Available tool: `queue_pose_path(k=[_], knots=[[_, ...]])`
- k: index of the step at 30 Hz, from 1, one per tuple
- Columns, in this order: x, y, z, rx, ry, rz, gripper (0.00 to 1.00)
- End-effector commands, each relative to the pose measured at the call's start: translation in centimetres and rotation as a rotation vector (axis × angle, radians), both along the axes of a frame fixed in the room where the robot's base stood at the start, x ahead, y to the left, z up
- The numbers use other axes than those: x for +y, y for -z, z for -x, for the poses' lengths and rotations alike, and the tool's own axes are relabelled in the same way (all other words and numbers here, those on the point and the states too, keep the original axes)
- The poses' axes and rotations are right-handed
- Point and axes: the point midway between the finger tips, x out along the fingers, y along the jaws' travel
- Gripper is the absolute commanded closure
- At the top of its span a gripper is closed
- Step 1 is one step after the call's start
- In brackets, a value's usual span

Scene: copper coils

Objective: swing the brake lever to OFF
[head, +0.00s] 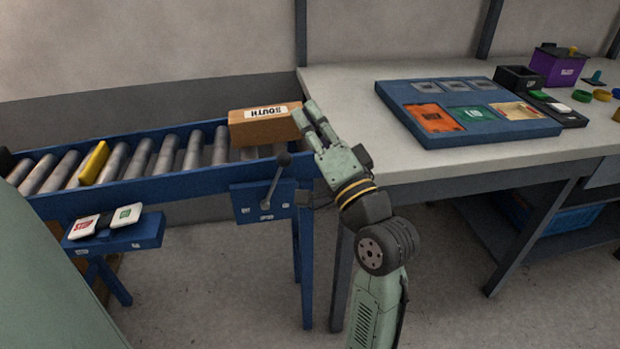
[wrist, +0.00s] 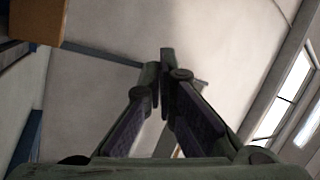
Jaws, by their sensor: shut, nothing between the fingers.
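The brake lever (head: 275,179) is a thin grey rod with a black ball knob, mounted on a blue plate (head: 246,203) on the front side of the roller conveyor. The rod leans up and to the right. Small white labels sit on the plate, but their lettering is too small to read. My gripper (head: 307,112) is above and to the right of the knob, beside the right end of the cardboard box, and apart from the lever. In the wrist view my gripper (wrist: 163,78) has its fingers brought together with nothing between them. The lever is not seen there.
A cardboard box (head: 250,133) marked SOUTH lies on the conveyor (head: 170,190), close to my fingers. A yellow bar (head: 94,163) lies among the rollers. A blue stand (head: 140,236) holds cards. A workbench (head: 350,90) with a blue tray (head: 392,100) stands to the right.

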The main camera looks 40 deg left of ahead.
Motion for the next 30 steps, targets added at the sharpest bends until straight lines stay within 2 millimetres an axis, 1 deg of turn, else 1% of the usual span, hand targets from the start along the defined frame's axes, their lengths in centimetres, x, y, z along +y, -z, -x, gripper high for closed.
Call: queue_pose_path(k=[1, 3, 6, 8, 9, 11, 21, 23, 26, 30], knots=[[-1.5, 4.9, -1.6, 0.174, -0.052, 0.028, 1.0], [-3.3, 9.3, -2.3, 0.392, -0.133, 0.051, 1.0], [-5.1, 13.2, -2.2, 0.602, -0.212, 0.065, 1.0], [-5.8, 14.4, -2.0, 0.672, -0.238, 0.068, 1.0], [-6.0, 14.8, -1.9, 0.701, -0.251, 0.07, 1.0], [-6.2, 15.0, -1.8, 0.721, -0.258, 0.07, 1.0], [-5.8, 14.8, -1.8, 0.719, -0.261, 0.072, 1.0], [-5.3, 14.7, -1.9, 0.72, -0.263, 0.072, 1.0], [-3.9, 14.5, -2.3, 0.719, -0.264, 0.073, 1.0], [-1.3, 14.3, -3.0, 0.718, -0.264, 0.073, 1.0]])
